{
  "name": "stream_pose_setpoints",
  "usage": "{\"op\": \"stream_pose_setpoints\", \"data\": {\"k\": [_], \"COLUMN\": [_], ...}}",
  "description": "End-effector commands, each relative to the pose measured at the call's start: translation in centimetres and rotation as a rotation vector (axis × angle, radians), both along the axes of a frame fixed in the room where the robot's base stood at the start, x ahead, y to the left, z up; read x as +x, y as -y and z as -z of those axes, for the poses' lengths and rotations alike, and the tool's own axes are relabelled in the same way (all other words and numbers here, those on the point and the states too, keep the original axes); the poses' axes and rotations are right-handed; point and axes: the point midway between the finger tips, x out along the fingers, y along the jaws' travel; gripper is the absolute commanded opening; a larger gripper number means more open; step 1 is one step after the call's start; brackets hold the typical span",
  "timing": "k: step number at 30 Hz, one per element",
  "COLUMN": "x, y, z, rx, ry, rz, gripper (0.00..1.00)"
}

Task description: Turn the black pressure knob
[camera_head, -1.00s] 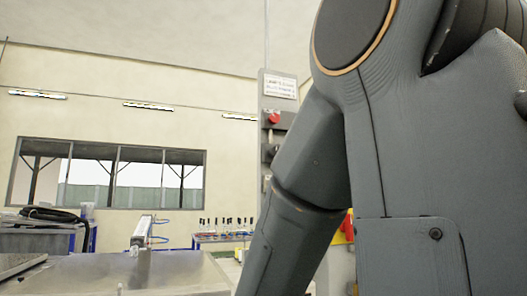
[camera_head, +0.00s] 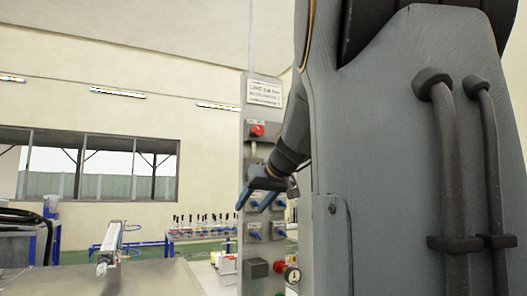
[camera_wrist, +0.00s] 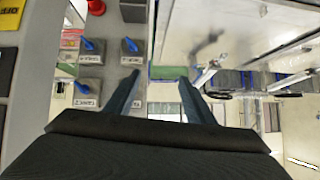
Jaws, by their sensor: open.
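My gripper (camera_head: 256,200) is open and empty, in front of the grey control panel (camera_head: 256,108) in the head view. In the wrist view its two fingers (camera_wrist: 159,80) are spread apart, with nothing between them. A dark square block (camera_head: 257,268) sits low on the panel, below the gripper; a dark block also shows at the top of the wrist view (camera_wrist: 133,10). I cannot tell whether it is the black pressure knob. A red part (camera_head: 280,266) and a round gauge (camera_head: 292,274) are beside it. Blue lever switches (camera_head: 254,231) sit on the panel around the gripper.
A red button (camera_head: 257,130) is high on the panel under a white label (camera_head: 264,93). A metal worktop (camera_head: 150,278) with a pneumatic cylinder (camera_head: 109,250) stands left. A rack of small bottles (camera_head: 205,222) is behind. My arm hides the right side.

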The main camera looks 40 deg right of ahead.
Motion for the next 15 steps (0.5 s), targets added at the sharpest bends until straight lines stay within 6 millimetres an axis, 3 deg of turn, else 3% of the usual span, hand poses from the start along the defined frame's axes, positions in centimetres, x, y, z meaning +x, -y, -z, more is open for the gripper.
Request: {"op": "stream_pose_setpoints", "data": {"k": [1,3,6,10,15], "x": [-0.6,-1.2,-1.9,-2.1,-0.4], "y": [1.8,3.3,4.7,5.4,5.7], "z": [-4.6,-8.9,-13.0,-15.2,-14.8], "rx": [-0.037,-0.08,-0.127,-0.155,-0.156], "ry": [0.055,0.116,0.172,0.203,0.206], "rz": [0.012,0.016,0.02,0.02,0.018], "gripper": [0.49,0.49,0.49,0.49,0.49]}}
